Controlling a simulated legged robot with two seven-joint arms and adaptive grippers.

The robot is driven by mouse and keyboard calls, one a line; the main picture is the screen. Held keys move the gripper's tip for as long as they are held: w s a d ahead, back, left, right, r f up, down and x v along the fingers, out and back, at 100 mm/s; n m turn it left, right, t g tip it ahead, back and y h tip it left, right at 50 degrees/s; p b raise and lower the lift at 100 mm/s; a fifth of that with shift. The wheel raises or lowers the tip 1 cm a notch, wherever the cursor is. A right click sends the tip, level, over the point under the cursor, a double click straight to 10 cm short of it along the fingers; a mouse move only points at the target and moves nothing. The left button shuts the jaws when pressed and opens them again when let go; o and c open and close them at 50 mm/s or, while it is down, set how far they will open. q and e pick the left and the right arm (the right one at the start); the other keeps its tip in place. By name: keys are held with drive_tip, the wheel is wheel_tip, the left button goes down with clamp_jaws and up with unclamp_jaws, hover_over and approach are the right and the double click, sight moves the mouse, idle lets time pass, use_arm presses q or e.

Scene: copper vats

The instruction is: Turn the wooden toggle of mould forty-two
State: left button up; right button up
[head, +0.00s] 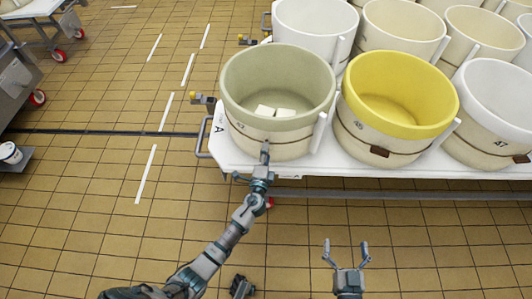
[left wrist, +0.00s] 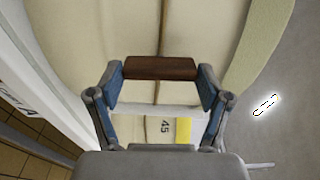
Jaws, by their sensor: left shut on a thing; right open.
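The front left mould (head: 278,80) is a pale drum with a grey-green rim and two white blocks inside. A number is on its side, too small to read surely in the head view. In the left wrist view, a dark brown wooden toggle (left wrist: 160,68) lies crosswise on a cord against the pale mould wall (left wrist: 100,30). My left gripper (head: 265,150) is at the front of this mould, shut on the toggle, with one finger at each end. In the head view the gripper hides the toggle. My right gripper (head: 347,245) is open and empty over the floor, in front of the table.
A yellow-rimmed mould (head: 400,85) with a brown toggle (head: 379,152) stands close on the right. More pale moulds fill the white table (head: 225,158) behind and right. A metal handle (head: 200,138) juts from the table's left end.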

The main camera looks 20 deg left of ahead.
use_arm(q)
drive_tip(key=shift+a+f+m, duration=0.1)
drive_tip(key=shift+f+m, duration=0.15)
drive_tip(key=shift+m, duration=0.05)
use_arm(e)
drive_tip(key=shift+d+f, duration=0.1)
drive_tip(key=shift+f, duration=0.15)
use_arm(q)
drive_tip(key=o, duration=1.1)
drive_tip(key=shift+r, duration=0.1)
use_arm(e)
drive_tip(key=shift+f, duration=0.1)
use_arm(q)
drive_tip(key=s+d, duration=0.1)
drive_tip(key=s, duration=1.1)
drive_tip(key=shift+d, duration=0.35)
